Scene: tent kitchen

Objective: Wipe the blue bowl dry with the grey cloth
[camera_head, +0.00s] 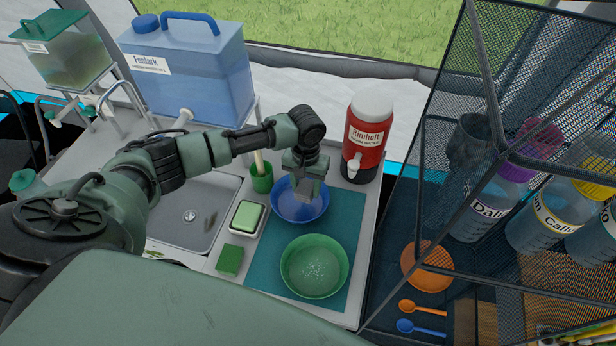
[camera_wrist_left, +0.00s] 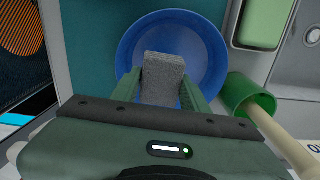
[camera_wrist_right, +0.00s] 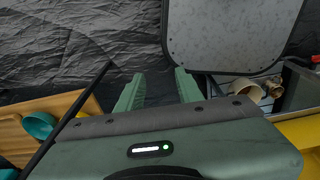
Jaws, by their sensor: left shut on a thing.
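The blue bowl (camera_head: 289,209) stands on the teal mat (camera_head: 262,258) by the sink; it also shows in the left wrist view (camera_wrist_left: 208,50). My left gripper (camera_head: 306,178) reaches down over the bowl and is shut on the grey cloth (camera_wrist_left: 163,72). The cloth is a folded grey block between the fingers, inside the bowl's outline in both views. I cannot tell whether it touches the bowl's inner surface. My right gripper (camera_wrist_right: 159,84) shows only in the right wrist view, open and empty, away from the bowl over dark ground sheeting.
A green bowl (camera_head: 314,268) with white specks inside stands in front of the blue bowl. A green cup (camera_head: 262,181), soap dish (camera_head: 247,219), green sponge (camera_head: 229,260) and red drinks jug (camera_head: 366,137) stand close around. A mesh shelf (camera_head: 470,120) rises at right.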

